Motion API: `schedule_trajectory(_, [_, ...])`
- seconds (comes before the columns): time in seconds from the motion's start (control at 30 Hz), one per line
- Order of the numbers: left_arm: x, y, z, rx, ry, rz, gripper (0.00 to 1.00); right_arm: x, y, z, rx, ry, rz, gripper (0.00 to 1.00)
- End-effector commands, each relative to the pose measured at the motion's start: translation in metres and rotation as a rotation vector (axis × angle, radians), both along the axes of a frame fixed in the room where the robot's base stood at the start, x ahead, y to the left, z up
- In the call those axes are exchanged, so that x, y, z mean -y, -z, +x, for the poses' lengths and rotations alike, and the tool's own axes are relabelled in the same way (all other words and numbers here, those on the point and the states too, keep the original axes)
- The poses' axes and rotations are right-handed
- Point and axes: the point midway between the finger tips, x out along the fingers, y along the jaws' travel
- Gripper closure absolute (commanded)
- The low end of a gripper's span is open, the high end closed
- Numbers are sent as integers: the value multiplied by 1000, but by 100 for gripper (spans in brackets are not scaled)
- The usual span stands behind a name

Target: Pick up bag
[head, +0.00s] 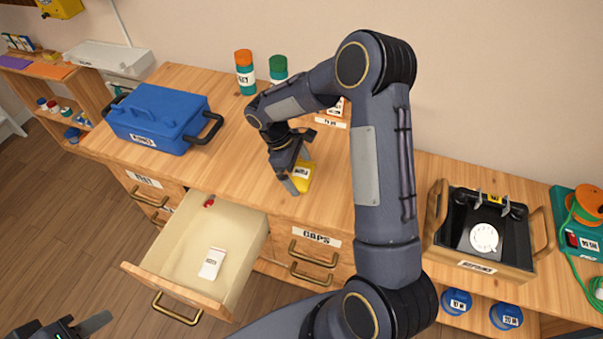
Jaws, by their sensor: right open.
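A small yellow bag (303,182) with a white label sits on the wooden counter, near its front edge. My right gripper (297,171) is open and reaches down at the bag, with its fingers close around or beside it. The gripper partly covers the bag, and I cannot tell whether the fingers touch it. My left gripper (92,326) is at the bottom left corner, mostly cut off by the frame and far from the bag.
An open drawer (190,290) holding a white packet (212,263) juts out below the counter (225,165). A blue box (158,115) stands at the left, orange-lidded (244,70) and green-lidded (278,68) jars at the back.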

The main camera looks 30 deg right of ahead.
Motion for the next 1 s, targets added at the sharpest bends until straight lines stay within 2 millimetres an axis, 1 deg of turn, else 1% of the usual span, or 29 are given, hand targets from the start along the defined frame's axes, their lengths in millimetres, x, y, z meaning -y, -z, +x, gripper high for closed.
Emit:
schedule_trajectory(0.23, [0, 0, 0, 0, 0, 0, 64, 1, 3, -1, 1, 1, 0, 0])
schedule_trajectory(0.27, [0, 0, 0, 0, 0, 0, 64, 1, 3, -1, 1, 1, 0, 1])
schedule_trajectory(0.5, [0, 0, 0, 0, 0, 0, 64, 1, 3, -1, 1, 1, 0, 33])
schedule_trajectory(0.53, [0, 0, 0, 0, 0, 0, 64, 1, 3, -1, 1, 1, 0, 35])
schedule_trajectory(0.83, [0, 0, 0, 0, 0, 0, 64, 1, 0, 0, 2, 1, 0, 36])
schedule_trajectory(1.0, [0, 1, 0, 0, 0, 0, 64, 1, -14, 0, 4, 2, -1, 36])
